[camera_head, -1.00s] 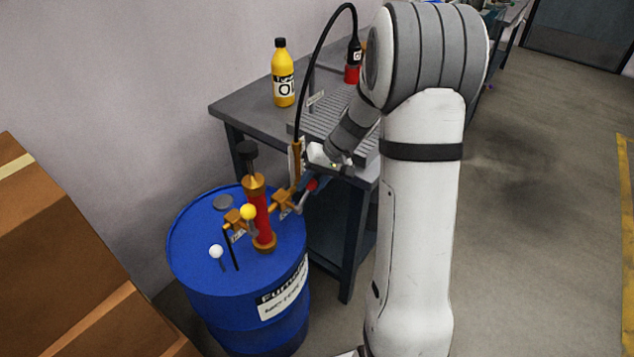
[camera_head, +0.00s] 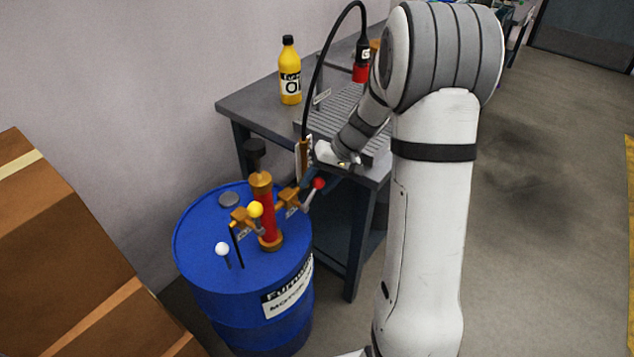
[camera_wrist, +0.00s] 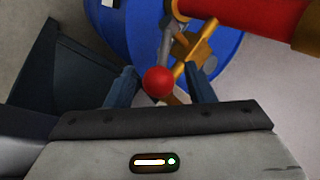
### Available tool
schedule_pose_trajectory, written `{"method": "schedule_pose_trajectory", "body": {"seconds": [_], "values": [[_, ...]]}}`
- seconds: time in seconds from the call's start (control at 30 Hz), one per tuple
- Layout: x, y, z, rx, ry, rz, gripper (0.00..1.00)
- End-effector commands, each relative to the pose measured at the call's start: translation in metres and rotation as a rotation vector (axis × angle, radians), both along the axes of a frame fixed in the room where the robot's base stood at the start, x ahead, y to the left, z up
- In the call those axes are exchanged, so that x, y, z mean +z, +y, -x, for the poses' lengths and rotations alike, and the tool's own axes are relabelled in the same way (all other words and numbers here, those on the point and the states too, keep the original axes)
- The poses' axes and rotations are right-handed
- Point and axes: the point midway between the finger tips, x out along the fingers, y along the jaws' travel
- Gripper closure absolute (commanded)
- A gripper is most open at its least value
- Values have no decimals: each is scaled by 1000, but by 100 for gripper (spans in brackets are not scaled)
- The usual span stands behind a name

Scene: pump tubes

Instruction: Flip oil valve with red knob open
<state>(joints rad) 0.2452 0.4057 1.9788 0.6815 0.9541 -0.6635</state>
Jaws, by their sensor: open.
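The red knob (camera_head: 318,184) is at the end of a valve lever on the right side of the pump (camera_head: 266,215), which stands on a blue drum. In the wrist view the red knob (camera_wrist: 158,81) lies between my two open fingers, with the brass valve pipe (camera_wrist: 193,62) just beyond. My gripper (camera_wrist: 162,86) is open, with a dark blue finger on each side of the knob; I cannot tell whether either touches it. In the head view my gripper (camera_head: 326,174) is by the knob, partly hidden by my wrist.
A yellow knob (camera_head: 255,209) and a white knob (camera_head: 222,249) are left of the pump on the drum (camera_head: 205,285). A grey bench (camera_head: 258,108) with a yellow oil bottle (camera_head: 290,75) stands behind. A black hose (camera_head: 312,75) arches up. Cardboard boxes (camera_head: 50,250) fill the left.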

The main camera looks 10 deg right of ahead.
Motion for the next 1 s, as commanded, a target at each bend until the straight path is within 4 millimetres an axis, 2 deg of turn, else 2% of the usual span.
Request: {"method": "schedule_pose_trajectory", "body": {"seconds": [0.3,0.5,0.83,1.0], "values": [[42,-25,2,-3,-4,2,51],[62,-37,4,-1,-2,1,51],[65,-39,5,0,0,1,51],[71,-34,14,6,4,22,65]]}}
